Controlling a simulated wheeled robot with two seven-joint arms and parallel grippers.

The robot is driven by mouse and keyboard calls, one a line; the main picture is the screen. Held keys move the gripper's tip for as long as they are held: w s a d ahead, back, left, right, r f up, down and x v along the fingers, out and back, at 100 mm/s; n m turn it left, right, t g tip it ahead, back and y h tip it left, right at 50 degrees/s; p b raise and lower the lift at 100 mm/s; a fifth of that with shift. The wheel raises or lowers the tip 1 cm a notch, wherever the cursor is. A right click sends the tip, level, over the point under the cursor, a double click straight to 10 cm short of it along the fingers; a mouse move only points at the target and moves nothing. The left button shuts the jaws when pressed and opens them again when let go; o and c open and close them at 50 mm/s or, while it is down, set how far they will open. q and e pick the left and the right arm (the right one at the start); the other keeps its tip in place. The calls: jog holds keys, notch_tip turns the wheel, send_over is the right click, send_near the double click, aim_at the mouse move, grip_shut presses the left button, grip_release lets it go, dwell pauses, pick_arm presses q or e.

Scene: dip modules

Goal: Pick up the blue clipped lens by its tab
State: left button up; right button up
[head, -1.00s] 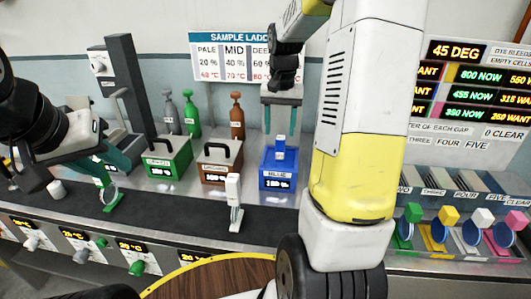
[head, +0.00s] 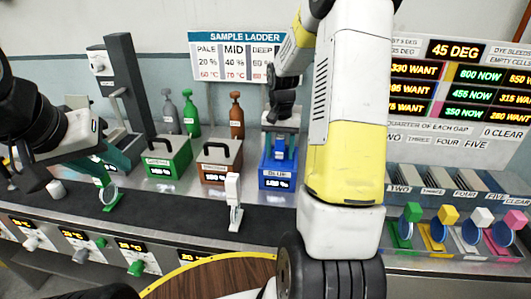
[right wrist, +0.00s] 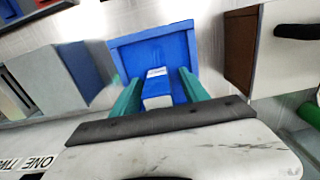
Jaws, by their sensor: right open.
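A blue tab (head: 281,146) with a white label sticks up from the blue tank (head: 277,182) at the middle of the counter. It also shows in the right wrist view (right wrist: 157,90); any lens below it is hidden inside the tank. My right gripper (head: 280,146) is over the tank, pointing down. In the right wrist view its two teal fingers (right wrist: 160,92) stand open on either side of the tab, with gaps visible. My left gripper (head: 102,168) is at the left, near a green clipped lens (head: 109,193); its jaw state is unclear.
Green (head: 166,157) and brown (head: 217,162) tanks with black handles stand left of the blue tank. A white clip stand (head: 234,203) is in front. Several colored lens stands (head: 440,232) are at the right. Bottles (head: 237,116) stand behind.

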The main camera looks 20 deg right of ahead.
grip_shut()
